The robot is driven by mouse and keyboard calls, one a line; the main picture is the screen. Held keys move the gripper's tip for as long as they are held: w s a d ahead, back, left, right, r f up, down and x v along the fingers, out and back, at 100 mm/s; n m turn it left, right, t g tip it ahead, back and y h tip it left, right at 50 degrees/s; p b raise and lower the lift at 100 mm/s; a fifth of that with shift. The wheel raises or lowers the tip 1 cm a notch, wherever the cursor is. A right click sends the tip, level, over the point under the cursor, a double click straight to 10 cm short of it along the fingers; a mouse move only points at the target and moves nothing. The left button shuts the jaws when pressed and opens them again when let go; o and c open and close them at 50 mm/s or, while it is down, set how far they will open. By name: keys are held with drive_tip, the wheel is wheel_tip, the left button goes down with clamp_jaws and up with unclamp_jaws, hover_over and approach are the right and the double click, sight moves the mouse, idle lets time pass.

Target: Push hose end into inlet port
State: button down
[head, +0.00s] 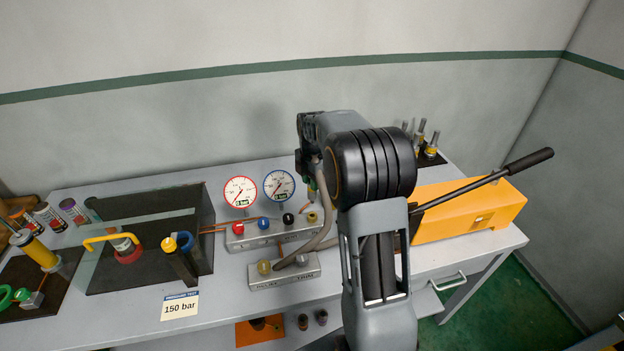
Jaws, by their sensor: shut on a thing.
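A grey-brown hose (325,225) rises from the small metal block (295,273) at the front of the bench and curves up towards my gripper (312,188). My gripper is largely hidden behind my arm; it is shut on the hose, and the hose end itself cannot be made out. My gripper is at the right end of a metal manifold (265,238) with red, blue, black and yellow knobs or caps. Two round gauges (240,192) stand on the manifold, both labelled in bar. I cannot tell which opening is the inlet port.
An orange pump box (470,212) with a long black-gripped lever (528,160) stands at the right. A dark clear-lidded chamber (150,240) with a yellow handle stands at the left. A "150 bar" card (180,306) lies in front. The wall is close behind the bench.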

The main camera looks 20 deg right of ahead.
sight(312, 199)
drive_tip(key=shift+f+b, duration=1.45)
drive_tip(key=shift+f, duration=0.9)
drive_tip(key=shift+f+b, duration=0.95)
drive_tip(key=shift+f, duration=0.75)
drive_tip(key=c, duration=0.8)
unclamp_jaws()
drive_tip(key=shift+r, duration=0.1)
wheel_tip(312, 199, up, 14)
drive_tip(key=shift+f+b, duration=0.1)
drive_tip(key=shift+b, duration=0.2)
